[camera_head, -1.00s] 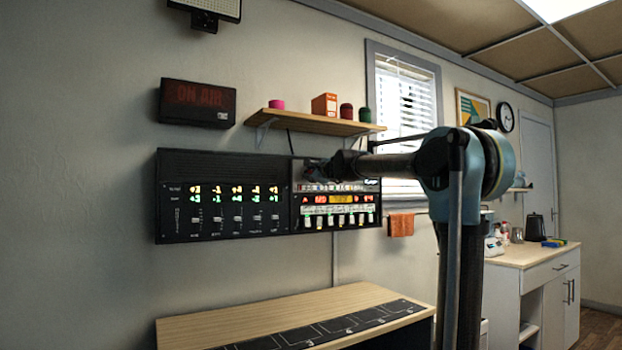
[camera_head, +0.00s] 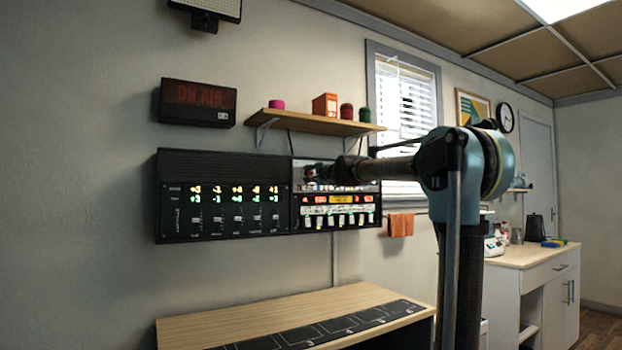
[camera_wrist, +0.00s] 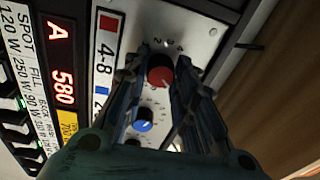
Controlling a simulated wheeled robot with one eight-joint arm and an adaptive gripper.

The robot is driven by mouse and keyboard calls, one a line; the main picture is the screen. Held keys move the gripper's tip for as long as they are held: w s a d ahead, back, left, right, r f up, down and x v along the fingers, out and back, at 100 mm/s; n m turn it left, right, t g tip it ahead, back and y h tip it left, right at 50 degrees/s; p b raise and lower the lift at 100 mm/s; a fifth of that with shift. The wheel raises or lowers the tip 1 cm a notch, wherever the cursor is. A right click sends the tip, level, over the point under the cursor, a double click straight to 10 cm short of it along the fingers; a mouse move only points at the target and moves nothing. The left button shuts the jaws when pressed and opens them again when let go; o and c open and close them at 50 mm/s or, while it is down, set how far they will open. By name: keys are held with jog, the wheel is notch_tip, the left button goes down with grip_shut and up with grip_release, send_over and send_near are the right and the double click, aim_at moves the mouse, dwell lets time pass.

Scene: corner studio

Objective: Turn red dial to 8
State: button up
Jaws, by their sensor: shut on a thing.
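The red dial (camera_wrist: 160,73) is a round knob on a light grey panel (camera_wrist: 195,25), in the middle of the wrist view. My gripper (camera_wrist: 158,68) has one finger on each side of it and is shut on it. Small marks ring the dial's upper side, too small to read surely; I cannot tell which number it points to.
A blue dial (camera_wrist: 143,120) sits close below the red one, between my fingers. A red "A 580" display (camera_wrist: 62,62) is at the left. A shelf (camera_head: 315,123) with small items hangs above the unit. A wooden desk (camera_head: 230,318) stands below.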

jog(key=shift+w+d+f+n, duration=0.1)
jog(key=shift+d+n, duration=0.05)
jog(key=shift+n, duration=1.15)
jog(key=o, duration=1.1)
jog(key=shift+w, duration=0.15)
jog(key=v, duration=1.2)
jog(key=shift+d+f, duration=0.1)
jog(key=shift+f, duration=0.05)
